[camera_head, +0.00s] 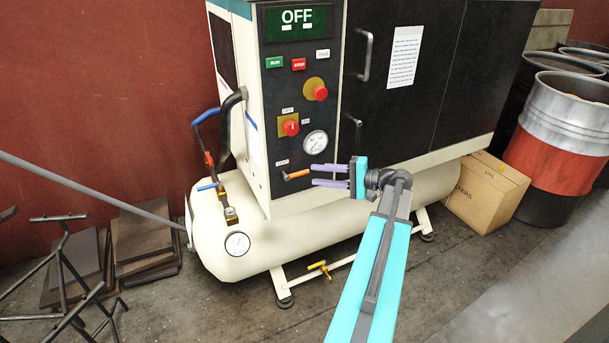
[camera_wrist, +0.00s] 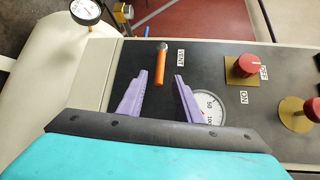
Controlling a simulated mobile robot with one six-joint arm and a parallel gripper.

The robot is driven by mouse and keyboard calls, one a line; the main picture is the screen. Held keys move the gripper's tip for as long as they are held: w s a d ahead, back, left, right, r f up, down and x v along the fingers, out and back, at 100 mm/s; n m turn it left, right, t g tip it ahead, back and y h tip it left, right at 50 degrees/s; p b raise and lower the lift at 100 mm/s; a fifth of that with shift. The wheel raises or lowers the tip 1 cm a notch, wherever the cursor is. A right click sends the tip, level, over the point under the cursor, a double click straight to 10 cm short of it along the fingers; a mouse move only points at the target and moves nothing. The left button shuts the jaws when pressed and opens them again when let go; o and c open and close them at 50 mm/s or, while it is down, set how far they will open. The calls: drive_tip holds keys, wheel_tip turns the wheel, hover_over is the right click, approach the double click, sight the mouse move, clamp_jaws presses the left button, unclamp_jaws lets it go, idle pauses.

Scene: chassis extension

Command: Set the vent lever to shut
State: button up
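The vent lever is an orange handle (camera_head: 298,174) low on the compressor's dark control panel. It points right and slightly up from its pivot in the head view. In the wrist view the lever (camera_wrist: 160,66) lies beside a white VENT label (camera_wrist: 181,57), its grey pivot at the far end. My gripper (camera_head: 313,175) is open, its two lilac fingers pointing left at the lever's free end. In the wrist view my gripper (camera_wrist: 161,77) has one fingertip on each side of the lever, with gaps visible. I cannot tell whether the fingers reach its depth.
A pressure gauge (camera_head: 316,142) and a red knob on a yellow plate (camera_head: 290,128) sit above the lever. A red stop button (camera_head: 320,93) is higher. The white tank (camera_head: 250,235) bulges out below the panel. A cardboard box (camera_head: 485,195) stands right.

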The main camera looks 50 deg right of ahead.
sight(303, 174)
drive_tip(key=shift+x, duration=2.65)
clamp_jaws()
drive_tip(key=shift+a, duration=0.2)
drive_tip(key=shift+d, duration=0.1)
